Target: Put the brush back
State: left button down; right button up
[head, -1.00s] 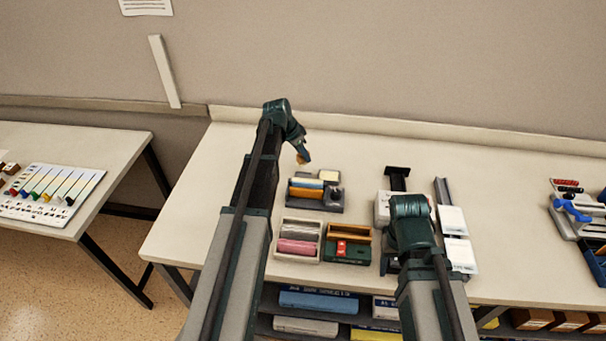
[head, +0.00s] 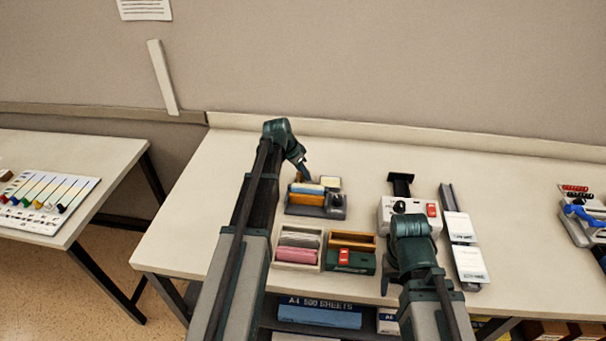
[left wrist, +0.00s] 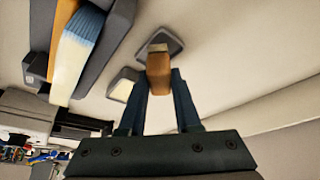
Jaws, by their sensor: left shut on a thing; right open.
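My left gripper (head: 304,175) is shut on a small brown wooden-looking piece, likely the brush (left wrist: 159,72). In the left wrist view the piece stands out between the two fingertips, with a paler end. A small dark grey square base (left wrist: 174,40) shows just past that end; I cannot tell whether they touch. In the head view the gripper is just behind a grey holder (head: 334,212) with blue and orange-yellow pieces in it. A cream pad (head: 330,182) sits behind the holder. My right gripper (head: 388,282) is open, low near the table's front edge, its fingers mostly hidden by the wrist.
In front of the holder stand a pale tray (head: 297,266) with grey and pink pieces and a dark green box (head: 362,262). A white device with a red switch (head: 432,209) and white cards (head: 470,263) are to the right. The table's back left is clear.

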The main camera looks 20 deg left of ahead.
pick_arm(q)
jog(key=shift+f+b, duration=0.3)
pick_arm(e)
jog(key=shift+f, duration=0.3)
pick_arm(q)
jog(key=c, duration=0.6)
grip_release()
jog(key=shift+r, duration=0.1)
pick_arm(e)
jog(key=shift+r, duration=0.15)
pick_arm(q)
jog(key=shift+r+p, duration=0.45)
jog(key=shift+p, duration=0.1)
pick_arm(e)
jog(key=shift+r, duration=0.4)
pick_arm(q)
jog(key=p+v, duration=1.1)
jog(key=v, duration=0.1)
jog(key=s+d+f+n+g+y, duration=0.2)
jog(key=s+d+g+y, duration=0.1)
jog(key=s+d, duration=2.2)
jog(key=shift+d+n+g+y, duration=0.3)
jog(key=shift+d+g+y, duration=0.1)
jog(key=shift+d+g, duration=0.25)
pick_arm(e)
notch_tip(320, 180, up, 11)
jog(key=shift+f, duration=0.2)
pick_arm(q)
jog(key=shift+a, duration=0.1)
